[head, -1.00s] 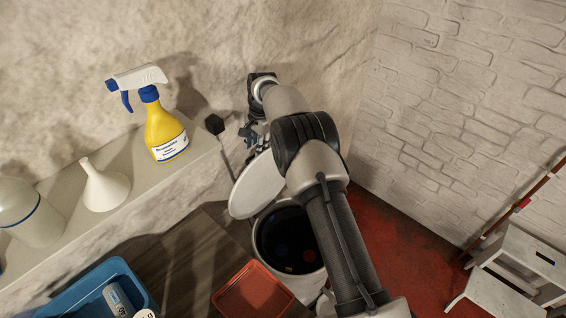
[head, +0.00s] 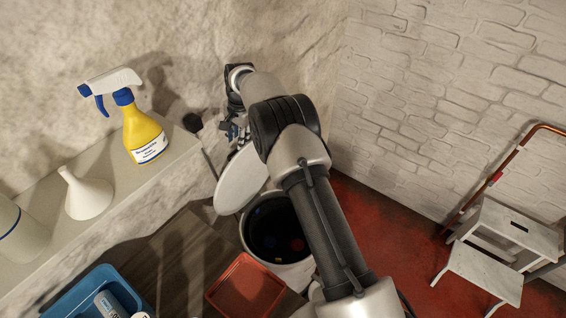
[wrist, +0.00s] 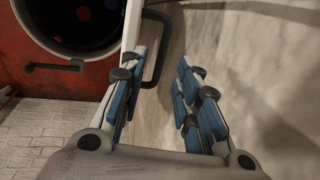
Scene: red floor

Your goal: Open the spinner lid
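The spinner (head: 262,268) is a white round tub with a dark open mouth; a few coloured spots show inside. Its white disc lid (head: 238,180) stands tilted up at the mouth's far left side, toward the rough wall. In the wrist view the lid (wrist: 133,22) is nearly edge-on, with a dark handle (wrist: 157,55) on its wall-facing side. My gripper (wrist: 160,85) is open, its blue-padded fingers apart. The left finger is beside the lid's edge; I cannot tell whether it touches. In the head view my gripper (head: 236,132) is behind the lid, partly hidden by my arm.
A ledge (head: 125,195) at left bears a yellow spray bottle (head: 143,132) and a white funnel (head: 88,195). A red container (head: 245,288) and a blue crate (head: 75,297) are in front. The rough wall is close behind the lid. A step stool (head: 500,245) stands at right.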

